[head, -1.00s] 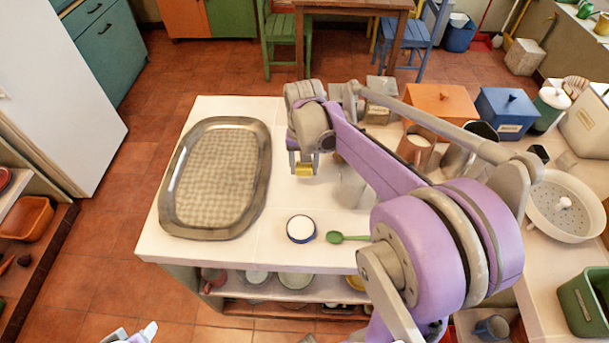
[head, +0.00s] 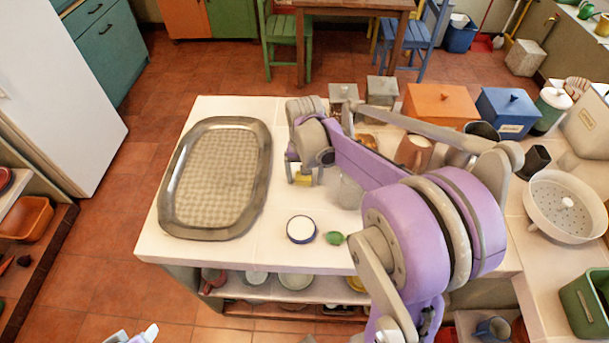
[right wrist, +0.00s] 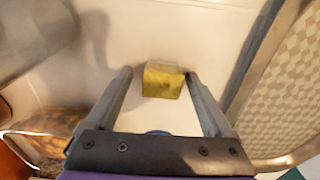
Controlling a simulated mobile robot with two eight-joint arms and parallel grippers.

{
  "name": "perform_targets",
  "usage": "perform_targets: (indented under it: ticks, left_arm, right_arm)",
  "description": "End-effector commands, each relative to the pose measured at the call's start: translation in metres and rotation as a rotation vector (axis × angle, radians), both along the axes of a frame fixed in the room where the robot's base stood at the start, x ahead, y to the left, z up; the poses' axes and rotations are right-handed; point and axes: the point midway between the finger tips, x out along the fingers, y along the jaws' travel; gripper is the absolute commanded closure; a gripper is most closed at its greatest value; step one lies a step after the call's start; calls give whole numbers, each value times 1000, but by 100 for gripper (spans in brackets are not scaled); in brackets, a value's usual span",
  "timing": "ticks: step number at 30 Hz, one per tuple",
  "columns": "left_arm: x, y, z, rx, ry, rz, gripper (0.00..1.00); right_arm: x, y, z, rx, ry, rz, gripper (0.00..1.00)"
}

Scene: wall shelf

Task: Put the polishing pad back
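A small yellow block, which I take for the polishing pad (head: 303,179), is at the white counter, just right of the big metal tray. My right gripper (head: 304,172) is above it, pointing down. In the right wrist view the pad (right wrist: 162,80) lies between the fingertips of the right gripper (right wrist: 159,75). A gap shows on the pad's left side, and the right fingertip is close to it or touching. The fingers look spread. White-blue parts at the bottom edge of the head view may be my left gripper (head: 140,335); its fingers cannot be made out.
The oval metal tray (head: 216,180) fills the counter's left side. Grey canisters (head: 381,92), an orange box (head: 440,104) and a blue box (head: 507,113) stand at the back right.

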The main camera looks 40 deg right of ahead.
Motion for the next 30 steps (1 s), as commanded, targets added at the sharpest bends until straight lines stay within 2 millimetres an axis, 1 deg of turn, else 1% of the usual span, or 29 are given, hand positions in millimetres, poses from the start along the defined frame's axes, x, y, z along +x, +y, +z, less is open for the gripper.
perform_targets:
  ticks: [4, 8, 11, 18, 21, 25, 28, 30]
  left_arm:
    - [0, 0, 1, 0, -1, 0, 50]
    - [2, 0, 4, 0, -3, 0, 50]
    - [3, 0, 6, 0, -5, 0, 50]
    - [5, 0, 12, 0, -9, 0, 50]
    - [6, 0, 14, 0, -10, 0, 50]
    - [6, 0, 15, 0, -12, 0, 50]
    - [6, 0, 16, 0, -12, 0, 50]
    - [6, 0, 16, 0, -12, 0, 50]
  right_arm:
    - [0, 0, 1, 0, 0, 0, 14]
    - [0, 0, 10, -1, -1, 0, 14]
    - [0, 0, 26, -1, -1, -1, 14]
    - [0, 0, 79, 0, 0, -1, 14]
    - [0, 0, 98, 0, 0, 0, 14]
    - [0, 0, 115, 0, 0, 0, 14]
    - [0, 1, 121, -1, -2, 3, 14]
    - [-3, 6, 123, -5, -14, 22, 14]
